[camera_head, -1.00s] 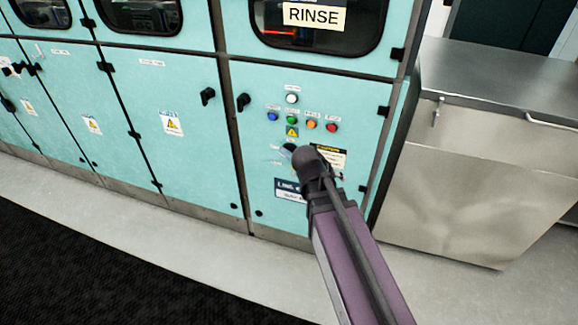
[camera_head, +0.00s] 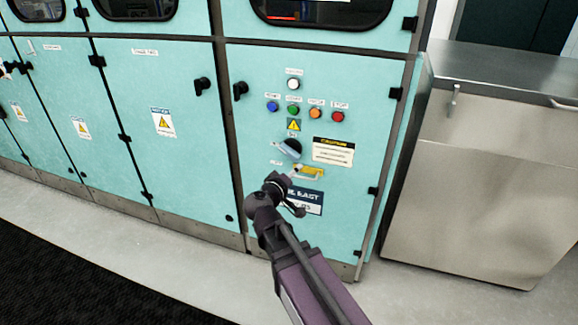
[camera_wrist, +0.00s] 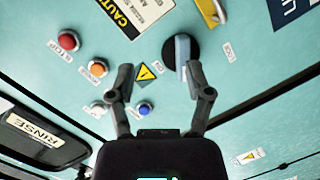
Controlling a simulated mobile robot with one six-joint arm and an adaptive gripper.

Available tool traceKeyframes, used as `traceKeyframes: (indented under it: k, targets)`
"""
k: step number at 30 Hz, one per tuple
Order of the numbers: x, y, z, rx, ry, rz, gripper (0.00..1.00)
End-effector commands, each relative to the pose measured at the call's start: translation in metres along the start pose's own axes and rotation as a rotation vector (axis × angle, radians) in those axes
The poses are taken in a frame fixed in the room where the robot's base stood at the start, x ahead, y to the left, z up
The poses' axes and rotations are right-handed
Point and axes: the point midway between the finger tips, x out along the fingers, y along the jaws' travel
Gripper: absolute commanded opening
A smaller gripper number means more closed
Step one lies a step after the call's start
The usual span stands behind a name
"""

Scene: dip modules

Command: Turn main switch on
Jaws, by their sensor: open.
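The main switch (camera_head: 290,149) is a black round dial with a light grey-blue handle, on the turquoise cabinet door below the coloured buttons. In the head view its handle slants from upper left to lower right. In the wrist view the switch (camera_wrist: 182,52) lies just beyond the fingers, its handle nearer the right finger. ON and OFF labels sit around it; which one the handle marks I cannot tell. My gripper (camera_wrist: 160,70) is open and empty, apart from the handle as far as I can see. In the head view my gripper (camera_head: 287,192) appears below the switch.
White, blue, green, orange and red (camera_head: 338,117) buttons sit above the switch. A caution sign (camera_head: 333,151) is to its right and a yellow fitting (camera_head: 309,171) below. Black door latches (camera_head: 240,91) stick out at left. A steel cabinet (camera_head: 480,180) stands at right.

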Motion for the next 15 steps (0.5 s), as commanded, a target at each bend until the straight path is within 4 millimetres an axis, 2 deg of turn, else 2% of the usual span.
traceKeyframes:
  k: [1,6,15]
  targets:
    - [-0.003,-0.017,-0.001,-0.008,0.041,0.010,0.66]
    - [-0.014,-0.036,-0.018,-0.029,0.151,0.040,0.66]
    - [-0.022,-0.044,-0.030,-0.043,0.218,0.056,0.66]
